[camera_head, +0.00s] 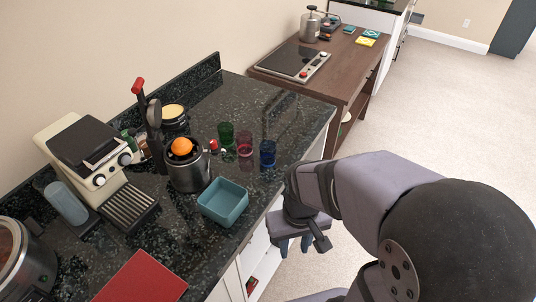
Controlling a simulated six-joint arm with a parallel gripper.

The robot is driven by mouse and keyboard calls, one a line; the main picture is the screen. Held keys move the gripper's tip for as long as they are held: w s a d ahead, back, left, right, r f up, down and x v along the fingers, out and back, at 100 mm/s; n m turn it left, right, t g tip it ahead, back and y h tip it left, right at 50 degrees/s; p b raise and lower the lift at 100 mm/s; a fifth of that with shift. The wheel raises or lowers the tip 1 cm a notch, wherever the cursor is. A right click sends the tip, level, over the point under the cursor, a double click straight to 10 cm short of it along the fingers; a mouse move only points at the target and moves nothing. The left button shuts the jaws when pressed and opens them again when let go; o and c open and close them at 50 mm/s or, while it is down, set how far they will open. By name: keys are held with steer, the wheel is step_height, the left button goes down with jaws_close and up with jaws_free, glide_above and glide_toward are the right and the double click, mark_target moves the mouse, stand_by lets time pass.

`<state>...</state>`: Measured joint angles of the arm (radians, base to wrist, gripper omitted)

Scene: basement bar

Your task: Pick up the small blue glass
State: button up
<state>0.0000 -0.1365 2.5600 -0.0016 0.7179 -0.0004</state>
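The small blue glass (268,153) stands upright on the dark granite counter, close to its right edge. A red-pink glass (245,146) and a green glass (226,136) stand in a row to its left. My gripper (294,246) is beyond the counter's edge, below and to the right of the blue glass, apart from it. It points downward. Its fingers are small and partly covered by the gripper body, so its opening is unclear.
A teal square bowl (223,202) sits near the counter edge, in front of the glasses. A juicer with an orange (182,146), an espresso machine (90,160) and a red mat (143,278) occupy the left side. A brown table with a cooktop (296,62) stands behind. Open floor lies right.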

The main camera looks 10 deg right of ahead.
steer(key=o, duration=0.5)
steer(key=m+t+b, duration=0.1)
steer(key=t+b, duration=0.2)
steer(key=t, duration=0.8)
glide_toward(269, 154)
steer(key=shift+h, duration=0.4)
steer(key=w+f, duration=0.1)
steer(key=w+a+f, duration=0.1)
steer(key=f, duration=0.1)
steer(key=w+a+f, duration=0.1)
steer(key=f, duration=0.1)
steer(key=shift+a, duration=0.1)
steer(key=shift+w+d+r+m+t+h, duration=0.1)
steer(key=shift+w+d+m+t+h, duration=0.2)
steer(key=shift+w+m+t+h, duration=0.15)
steer(key=shift+w+d+r+t+h, duration=0.1)
steer(key=shift+d+r+t+h, duration=0.3)
steer(key=shift+t, duration=0.35)
steer(key=shift+w+f, duration=0.1)
